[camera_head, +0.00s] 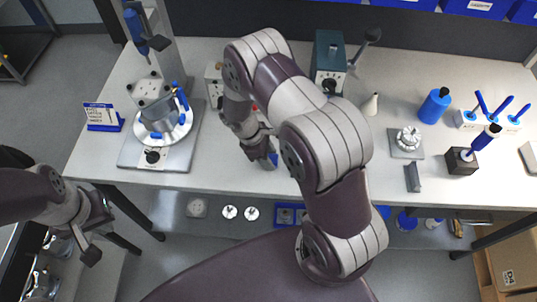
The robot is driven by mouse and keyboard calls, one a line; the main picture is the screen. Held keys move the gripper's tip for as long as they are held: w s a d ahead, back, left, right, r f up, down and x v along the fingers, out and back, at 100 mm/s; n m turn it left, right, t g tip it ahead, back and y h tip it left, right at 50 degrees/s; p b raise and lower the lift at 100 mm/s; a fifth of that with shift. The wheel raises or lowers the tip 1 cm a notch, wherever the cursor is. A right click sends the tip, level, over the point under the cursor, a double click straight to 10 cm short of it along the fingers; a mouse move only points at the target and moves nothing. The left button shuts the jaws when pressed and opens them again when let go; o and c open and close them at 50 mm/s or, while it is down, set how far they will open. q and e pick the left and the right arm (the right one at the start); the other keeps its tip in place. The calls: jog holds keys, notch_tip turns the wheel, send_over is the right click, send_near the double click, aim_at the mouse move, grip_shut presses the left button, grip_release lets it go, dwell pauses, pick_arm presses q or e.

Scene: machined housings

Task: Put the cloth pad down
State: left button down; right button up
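My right gripper (262,157) is over the front part of the table, left of the picture's middle, pointing down. A small blue patch, which looks like the cloth pad (273,158), shows between its fingertips; most of it is hidden by the fingers. The gripper looks shut on it, at or just above the tabletop. My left gripper (98,236) is low at the left, off the table's front edge, with its fingers apart and nothing seen between them.
A fixture with a clamped metal housing (155,103) stands on the table (100,150) at the left, beside a blue sign (102,117). A teal box (328,58) is at the back. A blue bottle (434,106), a small flanged part (408,139) and blue-handled tools (492,113) stand at right.

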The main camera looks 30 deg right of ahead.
jog(key=shift+o, duration=0.9)
jog(key=shift+d, duration=0.1)
jog(key=shift+r, duration=0.1)
jog(key=b+v, duration=0.2)
jog(key=v, duration=0.9)
jog(key=s+a+r+m+t+y, duration=0.1)
jog(key=s+r+m+t+y, duration=0.2)
jog(key=s+r+m, duration=0.4)
jog(key=s+m, duration=0.4)
jog(key=shift+s+a+r+t+y, duration=0.15)
jog(key=shift+s+r+t+y, duration=0.1)
jog(key=shift+t+y, duration=0.15)
jog(key=shift+s, duration=0.1)
